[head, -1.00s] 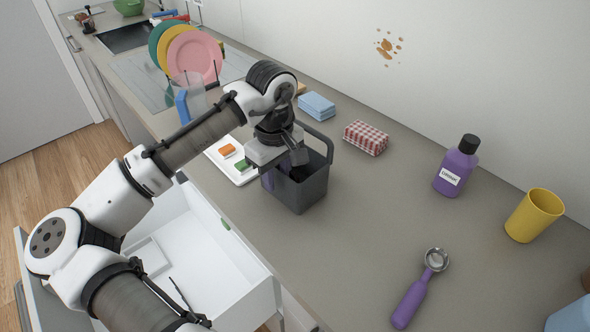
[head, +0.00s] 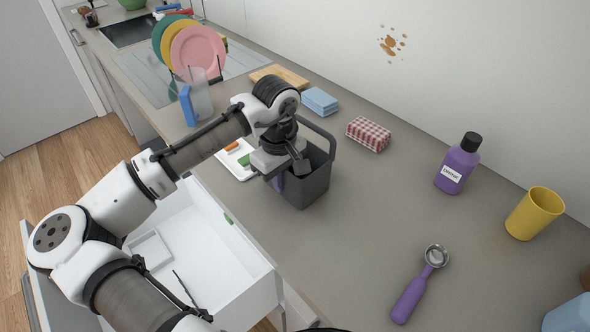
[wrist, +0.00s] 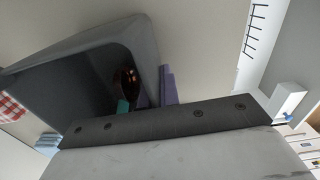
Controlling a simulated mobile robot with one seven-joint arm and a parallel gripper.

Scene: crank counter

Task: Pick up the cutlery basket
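The cutlery basket (head: 312,188) is a dark grey open box with a raised handle, upright on the counter. My gripper (head: 292,168) is at its left side, with one dark finger reaching over the rim into the opening. The other finger is hard to make out, so I cannot tell whether the gripper is closed on the wall. A purple piece (head: 278,183) shows beside the basket under my gripper. In the wrist view the basket (wrist: 140,40) lies tilted at upper left, with teal and brown items partly visible in or near it, above a dark bar of my gripper.
A white tray (head: 234,172) with small blocks lies left of the basket, above an open drawer (head: 205,255). A checked packet (head: 368,134), blue sponges (head: 320,101), purple bottle (head: 458,165), yellow cup (head: 534,214) and purple scoop (head: 411,299) stand or lie around.

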